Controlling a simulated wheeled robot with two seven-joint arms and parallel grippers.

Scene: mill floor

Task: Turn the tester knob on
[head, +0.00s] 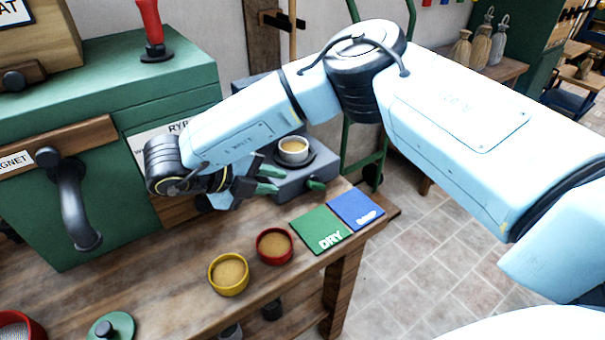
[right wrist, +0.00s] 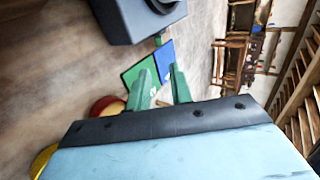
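The tester is a grey box (head: 300,178) on the wooden bench, with a round pan holding a cup of grain-coloured meal (head: 293,148) on top. Its green knob (head: 316,184) sticks out low on the front side. My right gripper (head: 272,180) is just left of the knob, apart from it, its green fingers spread with nothing between them. In the right wrist view the fingers (right wrist: 161,88) are apart, and the grey tester body (right wrist: 130,18) is at the top. The knob's marking cannot be read. My left gripper is out of view.
A green DRY mat (head: 318,230) and a blue mat (head: 357,208) lie at the bench's right end. A red bowl (head: 274,246) and yellow bowl (head: 229,274) stand in front. A green machine (head: 110,130) with a dark handle fills the left.

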